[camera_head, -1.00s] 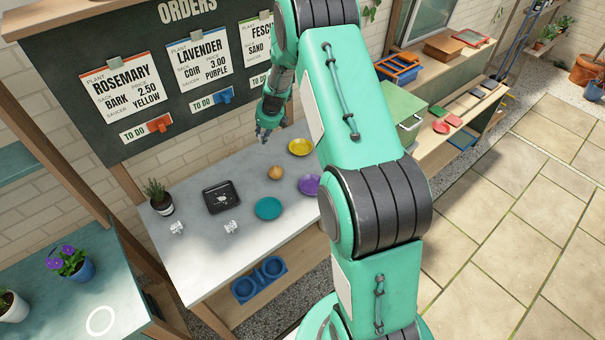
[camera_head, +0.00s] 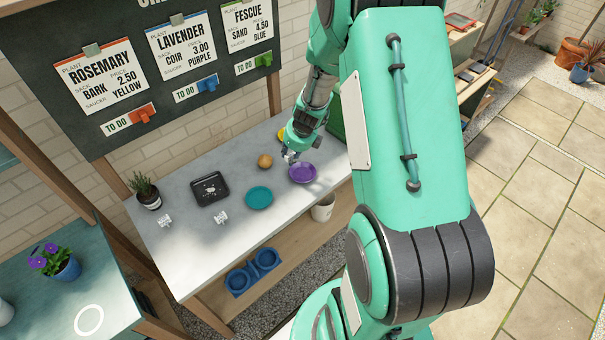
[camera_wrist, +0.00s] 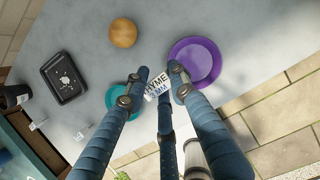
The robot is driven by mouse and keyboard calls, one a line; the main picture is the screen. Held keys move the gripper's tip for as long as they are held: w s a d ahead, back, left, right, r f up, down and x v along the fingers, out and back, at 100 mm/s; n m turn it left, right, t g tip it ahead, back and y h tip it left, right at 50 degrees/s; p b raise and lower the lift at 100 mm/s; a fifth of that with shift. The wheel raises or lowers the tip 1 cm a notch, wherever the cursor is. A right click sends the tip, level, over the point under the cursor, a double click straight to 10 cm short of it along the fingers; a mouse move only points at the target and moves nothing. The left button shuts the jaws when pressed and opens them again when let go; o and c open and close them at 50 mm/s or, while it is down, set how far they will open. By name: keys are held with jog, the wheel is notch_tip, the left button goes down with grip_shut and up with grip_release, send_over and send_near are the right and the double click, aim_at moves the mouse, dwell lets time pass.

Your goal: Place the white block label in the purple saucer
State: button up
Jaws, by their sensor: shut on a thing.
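My gripper (camera_wrist: 158,80) is shut on a white block label (camera_wrist: 157,90) with dark lettering, held between the fingertips in the wrist view. In the head view my gripper (camera_head: 291,154) is just above and left of the purple saucer's far edge; the label is too small to make out there. The purple saucer (camera_head: 302,173) lies on the grey table and looks empty. In the wrist view the purple saucer (camera_wrist: 203,58) is just right of the fingertips, its left edge close to the right finger. I cannot tell the label's height above the table.
A teal saucer (camera_head: 258,197), a round brown object (camera_head: 265,161) and a black tray (camera_head: 210,189) lie left of the purple saucer. Two small white labels (camera_head: 165,220) (camera_head: 221,217) stand farther left. A yellow saucer (camera_head: 281,134) is mostly hidden behind my gripper. The table's front edge is near.

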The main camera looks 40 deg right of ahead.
aim_at(301, 172)
jog(key=s+a+f+b, duration=0.1)
jog(key=s, duration=0.6)
jog(key=s+a+f+b, duration=0.1)
jog(key=s+a+f, duration=0.1)
jog(key=s, duration=0.6)
jog(key=shift+s, duration=0.2)
jog(key=shift+a+f, duration=0.1)
jog(key=shift+c, duration=0.2)
jog(key=w+d, duration=0.2)
jog(key=w, duration=0.2)
jog(key=w+d+f+b, duration=0.1)
jog(key=w+d, duration=0.2)
jog(key=w, duration=0.2)
jog(key=w+d, duration=0.3)
jog(key=w, duration=0.2)
jog(key=shift+f+b, duration=0.25)
jog(key=shift+b, duration=0.1)
grip_shut()
jog(key=shift+f+b, duration=0.9)
jog(key=shift+f, duration=0.85)
jog(key=shift+f, duration=0.2)
jog(key=o, duration=0.9)
grip_release()
jog(key=shift+r, duration=0.15)
